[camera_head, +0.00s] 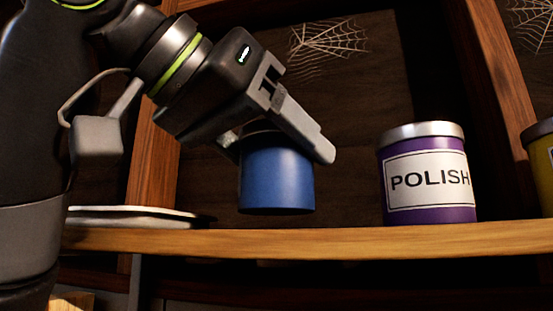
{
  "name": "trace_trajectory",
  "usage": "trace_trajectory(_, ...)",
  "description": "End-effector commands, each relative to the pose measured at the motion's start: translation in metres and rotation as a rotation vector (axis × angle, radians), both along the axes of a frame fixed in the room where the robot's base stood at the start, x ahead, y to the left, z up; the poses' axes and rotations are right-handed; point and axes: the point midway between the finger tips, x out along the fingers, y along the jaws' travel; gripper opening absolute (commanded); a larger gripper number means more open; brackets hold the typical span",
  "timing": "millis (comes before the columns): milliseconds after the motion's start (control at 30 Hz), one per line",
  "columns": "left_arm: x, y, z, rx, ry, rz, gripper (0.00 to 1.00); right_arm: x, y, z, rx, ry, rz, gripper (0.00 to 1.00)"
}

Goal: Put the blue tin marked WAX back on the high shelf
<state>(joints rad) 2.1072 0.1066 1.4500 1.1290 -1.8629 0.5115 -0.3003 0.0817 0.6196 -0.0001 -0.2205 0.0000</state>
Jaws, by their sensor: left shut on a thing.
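A plain blue tin (277,180) hangs in my left gripper (280,149), upright, in the middle of the head view. No label shows on the side facing me. The fingers are shut on its upper part and hide some of its rim. The tin's bottom is a little above the line of the wooden shelf (330,243) edge; I cannot tell how far over the board it is. My right gripper is not in view.
A purple tin marked POLISH (428,180) stands on the shelf to the right. A yellow tin (541,165) is cut off at the right edge. A flat pale item (135,217) lies on the shelf at the left. Wooden uprights divide the shelf. A cobweb (328,38) hangs behind.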

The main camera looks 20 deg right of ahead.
Motion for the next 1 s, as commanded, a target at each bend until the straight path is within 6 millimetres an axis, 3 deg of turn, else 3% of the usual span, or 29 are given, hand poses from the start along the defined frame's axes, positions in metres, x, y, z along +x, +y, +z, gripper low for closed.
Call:
trace_trajectory(167,0.0,0.0,-0.012,-0.002,-0.001,0.0,0.35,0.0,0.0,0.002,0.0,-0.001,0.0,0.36)
trace_trajectory(567,0.0,0.0,-0.017,-0.002,-0.001,0.0,0.35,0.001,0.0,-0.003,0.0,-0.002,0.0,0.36)
trace_trajectory(600,0.0,0.0,-0.017,-0.001,0.0,0.0,0.66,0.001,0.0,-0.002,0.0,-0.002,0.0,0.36)
trace_trajectory(733,0.0,0.0,-0.016,-0.001,0.0,0.0,0.83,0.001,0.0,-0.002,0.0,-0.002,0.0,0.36)
trace_trajectory(1000,0.0,0.0,-0.016,-0.001,0.0,0.0,0.86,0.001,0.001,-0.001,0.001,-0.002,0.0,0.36)
